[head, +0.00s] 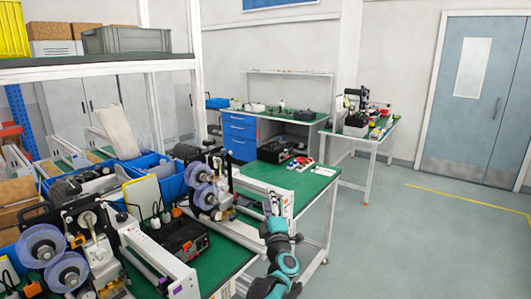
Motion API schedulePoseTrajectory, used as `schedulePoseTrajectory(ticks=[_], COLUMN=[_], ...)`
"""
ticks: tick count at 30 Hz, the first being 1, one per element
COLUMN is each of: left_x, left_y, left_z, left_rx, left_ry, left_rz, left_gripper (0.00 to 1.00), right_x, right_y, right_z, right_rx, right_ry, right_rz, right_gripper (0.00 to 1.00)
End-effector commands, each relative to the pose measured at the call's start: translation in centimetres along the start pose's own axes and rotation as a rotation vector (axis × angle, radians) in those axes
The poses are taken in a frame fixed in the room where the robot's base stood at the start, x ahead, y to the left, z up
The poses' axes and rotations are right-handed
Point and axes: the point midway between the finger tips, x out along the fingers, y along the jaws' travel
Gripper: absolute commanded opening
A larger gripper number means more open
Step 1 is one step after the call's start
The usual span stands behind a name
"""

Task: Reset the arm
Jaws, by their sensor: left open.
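My left arm comes up from the bottom edge, right of centre, in teal and dark grey. Its gripper (273,208) points up and away, over or beside the right end of the green-topped workbench (222,262). It is small and partly lost against a white device behind it. It looks open, and I see nothing held in it. I cannot tell how high it is above the bench. My right gripper is not in view.
Coder machines with purple reels (203,197) crowd the bench at the left. Blue bins (172,186) stand behind them. A small table (372,143) with equipment stands further back. The floor (420,235) on the right is clear up to the blue door (472,100).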

Motion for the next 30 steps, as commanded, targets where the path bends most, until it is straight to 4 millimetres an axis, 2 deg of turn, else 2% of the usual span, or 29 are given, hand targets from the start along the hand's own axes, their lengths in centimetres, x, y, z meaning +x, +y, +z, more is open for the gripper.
schedulePoseTrajectory(ticks=[1,3,6,8,11,14,17,21,24,27,30], left_x=[-0.5,-1.6,-4.2,-6.3,-10.4,-15.3,-20.9,-29.5,-35.0,-39.1,-41.8], left_y=[1.8,3.9,5.5,5.8,5.2,3.3,0.4,-4.8,-8.1,-10.5,-12.0], left_z=[-1.2,-2.2,-3.5,-4.5,-6.2,-8.3,-10.9,-15.3,-18.3,-20.6,-22.1], left_rx=[0.057,0.155,0.303,0.392,0.545,0.697,0.841,1.025,1.122,1.185,1.223], left_ry=[-0.053,-0.144,-0.279,-0.357,-0.484,-0.609,-0.728,-0.886,-0.973,-1.038,-1.076], left_rz=[0.009,0.019,0.012,-0.003,-0.046,-0.114,-0.206,-0.374,-0.493,-0.593,-0.66], left_gripper=[0.41,0.41,0.41,0.41,0.41,0.41,0.41,0.41,0.41,0.41,0.41], right_x=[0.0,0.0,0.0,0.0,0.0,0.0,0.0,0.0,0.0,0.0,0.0], right_y=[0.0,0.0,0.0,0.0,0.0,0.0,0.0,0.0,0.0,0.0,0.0], right_z=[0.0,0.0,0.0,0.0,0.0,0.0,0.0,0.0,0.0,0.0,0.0], right_rx=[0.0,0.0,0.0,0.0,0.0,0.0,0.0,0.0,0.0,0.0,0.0], right_ry=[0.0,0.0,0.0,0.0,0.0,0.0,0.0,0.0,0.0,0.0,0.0], right_rz=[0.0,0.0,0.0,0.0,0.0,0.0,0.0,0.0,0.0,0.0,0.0], right_gripper=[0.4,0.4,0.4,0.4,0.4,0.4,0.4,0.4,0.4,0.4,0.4])
